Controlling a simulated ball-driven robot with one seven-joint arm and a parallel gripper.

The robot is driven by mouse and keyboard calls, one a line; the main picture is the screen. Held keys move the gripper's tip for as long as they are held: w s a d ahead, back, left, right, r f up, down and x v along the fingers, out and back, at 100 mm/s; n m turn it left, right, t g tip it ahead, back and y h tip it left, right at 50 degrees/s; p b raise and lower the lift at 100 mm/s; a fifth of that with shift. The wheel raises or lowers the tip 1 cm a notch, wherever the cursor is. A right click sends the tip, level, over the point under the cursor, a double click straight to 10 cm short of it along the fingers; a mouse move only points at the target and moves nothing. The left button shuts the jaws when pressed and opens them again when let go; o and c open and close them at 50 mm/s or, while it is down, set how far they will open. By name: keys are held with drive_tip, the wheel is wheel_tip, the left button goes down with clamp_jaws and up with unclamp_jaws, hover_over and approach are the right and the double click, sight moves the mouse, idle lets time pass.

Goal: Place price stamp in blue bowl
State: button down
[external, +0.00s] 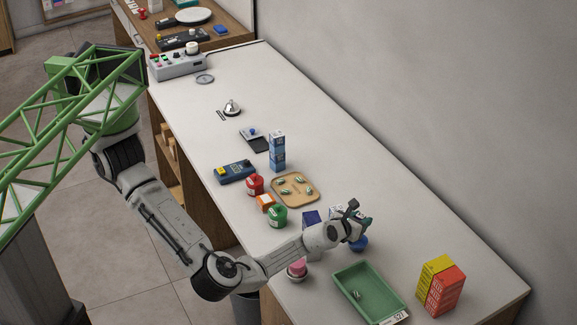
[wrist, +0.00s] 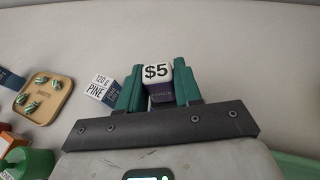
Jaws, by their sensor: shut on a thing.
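The price stamp (wrist: 158,73), a small block with a white "$5" face and a dark purple side, sits between the teal fingers of my gripper (wrist: 159,88) in the wrist view. My gripper is shut on it. In the external view my gripper (external: 358,226) is over the right part of the counter, and the stamp cannot be made out there. The blue bowl (external: 360,244) shows just below my gripper, partly hidden by it.
A green tray (external: 339,276) lies in front, with yellow and red boxes (external: 441,287) to its right. A pink item (external: 297,267) in a small bowl is left of the tray. A wooden tray (external: 296,202), green tub (external: 277,216) and dark blue box (external: 311,219) stand further back.

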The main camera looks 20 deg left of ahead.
drive_tip(key=shift+f, duration=2.4)
drive_tip(key=shift+f, duration=0.3)
drive_tip(key=c, duration=0.8)
unclamp_jaws()
drive_tip(key=shift+o, duration=0.2)
